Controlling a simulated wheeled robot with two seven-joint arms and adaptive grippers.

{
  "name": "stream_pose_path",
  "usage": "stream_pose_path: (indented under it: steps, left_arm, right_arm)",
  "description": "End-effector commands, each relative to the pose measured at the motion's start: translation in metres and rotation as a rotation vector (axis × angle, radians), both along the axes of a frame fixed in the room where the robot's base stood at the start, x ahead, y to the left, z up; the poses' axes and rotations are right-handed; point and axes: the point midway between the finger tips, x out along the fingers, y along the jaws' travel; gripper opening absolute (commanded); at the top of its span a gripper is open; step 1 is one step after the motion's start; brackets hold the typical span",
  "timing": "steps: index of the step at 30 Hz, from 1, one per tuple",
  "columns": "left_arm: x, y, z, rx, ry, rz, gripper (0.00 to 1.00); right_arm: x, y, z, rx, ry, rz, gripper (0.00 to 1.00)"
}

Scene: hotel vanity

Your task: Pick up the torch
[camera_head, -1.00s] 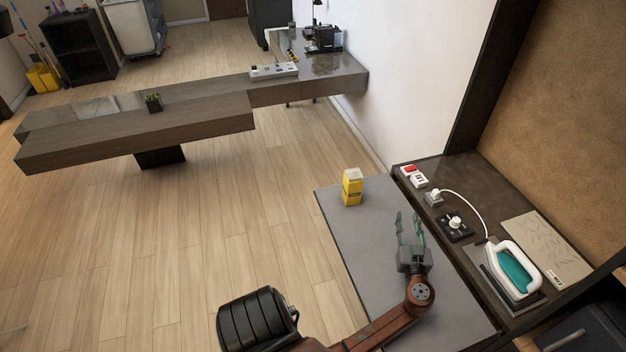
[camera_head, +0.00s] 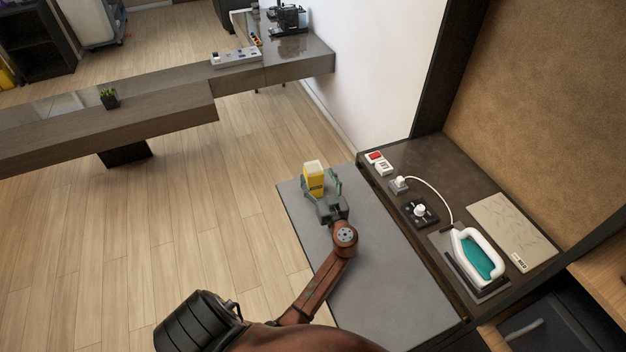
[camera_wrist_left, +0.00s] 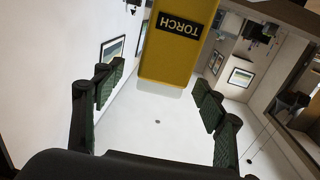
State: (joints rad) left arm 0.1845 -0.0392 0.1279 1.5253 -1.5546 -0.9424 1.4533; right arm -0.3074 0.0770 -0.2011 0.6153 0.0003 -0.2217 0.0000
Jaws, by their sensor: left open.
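The torch (camera_head: 314,184) is a yellow box-like block with a pale top. It stands upright near the far end of the grey table surface (camera_head: 385,285). In the left wrist view the torch (camera_wrist_left: 180,50) shows its yellow face with a dark "TORCH" label, upside down. My left gripper (camera_head: 320,187) is open, with its fingers at the near side of the torch, one to either side of it. In the left wrist view the left gripper (camera_wrist_left: 158,90) has its green-padded fingers apart, with the torch between and beyond their tips. My right gripper is not in view.
A dark counter at the right holds an iron (camera_head: 476,257), a black switch box (camera_head: 420,211), a white plug (camera_head: 399,185) and a red-and-white socket (camera_head: 376,158). The grey surface around the torch is clear.

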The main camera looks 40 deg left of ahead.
Motion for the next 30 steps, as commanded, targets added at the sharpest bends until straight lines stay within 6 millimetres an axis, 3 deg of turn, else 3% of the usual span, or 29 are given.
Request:
stream_pose_path:
  steps: [6,17,30]
  left_arm:
    - [0.016,0.029,0.005,0.003,0.001,-0.001,0.65]
    - [0.021,0.035,0.002,0.000,0.000,-0.004,0.65]
    - [0.022,0.034,0.003,0.000,0.000,-0.004,0.34]
  right_arm:
    - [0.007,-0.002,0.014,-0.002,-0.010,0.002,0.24]
    - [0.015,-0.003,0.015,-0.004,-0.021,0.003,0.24]
    - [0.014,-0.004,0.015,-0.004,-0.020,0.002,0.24]
